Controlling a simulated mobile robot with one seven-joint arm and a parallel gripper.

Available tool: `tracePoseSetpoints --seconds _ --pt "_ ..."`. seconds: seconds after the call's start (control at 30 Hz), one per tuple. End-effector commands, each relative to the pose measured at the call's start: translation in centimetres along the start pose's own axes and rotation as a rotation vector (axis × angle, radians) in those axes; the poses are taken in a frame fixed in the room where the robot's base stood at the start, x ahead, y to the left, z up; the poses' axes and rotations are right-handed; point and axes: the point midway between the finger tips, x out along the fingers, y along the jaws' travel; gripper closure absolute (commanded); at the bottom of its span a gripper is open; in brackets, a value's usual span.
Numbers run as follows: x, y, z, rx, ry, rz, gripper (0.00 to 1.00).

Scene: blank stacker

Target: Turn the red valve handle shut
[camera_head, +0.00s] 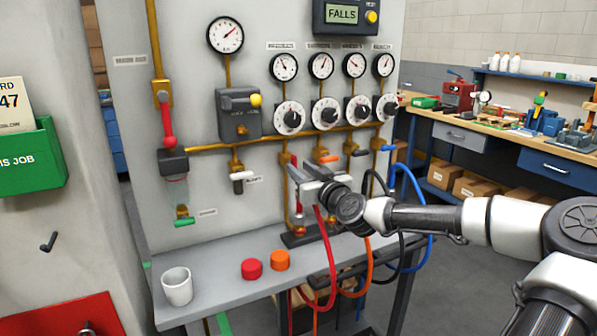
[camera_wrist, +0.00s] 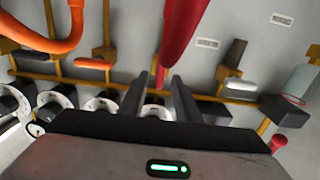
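My gripper (camera_head: 306,180) is in front of the wall panel, near the red hose's valve. In the wrist view its two dark fingers (camera_wrist: 160,95) are apart, with nothing clamped between them. A small red handle (camera_wrist: 160,75) shows between and beyond the fingertips; I cannot tell whether they touch it. In the head view this red handle (camera_head: 294,162) is partly hidden by the gripper. A thick red hose (camera_wrist: 183,38) hangs close to the wrist camera. Another red lever (camera_head: 167,122) points downward on the brass pipe at left; its end also shows in the wrist view (camera_wrist: 278,142).
Orange, black and blue hoses (camera_head: 416,215) hang beside the red one. A grey shelf (camera_head: 215,290) below carries a white cup (camera_head: 177,286), a red cap (camera_head: 252,269) and an orange cap (camera_head: 280,260). Dials and a yellow-knobbed box (camera_head: 238,115) project from the panel.

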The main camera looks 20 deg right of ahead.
Motion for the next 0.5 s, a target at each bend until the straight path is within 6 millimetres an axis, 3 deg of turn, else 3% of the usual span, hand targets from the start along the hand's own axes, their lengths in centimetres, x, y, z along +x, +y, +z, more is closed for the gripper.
tracePoseSetpoints --seconds 0.2,0.47,0.5 --pt "1.6 -0.1 0.0 0.0 -0.001 -0.001 0.7" --pt "1.6 0.0 0.0 0.0 -0.001 -0.001 0.7" --pt "1.6 0.0 0.0 0.0 -0.001 -0.001 0.75"
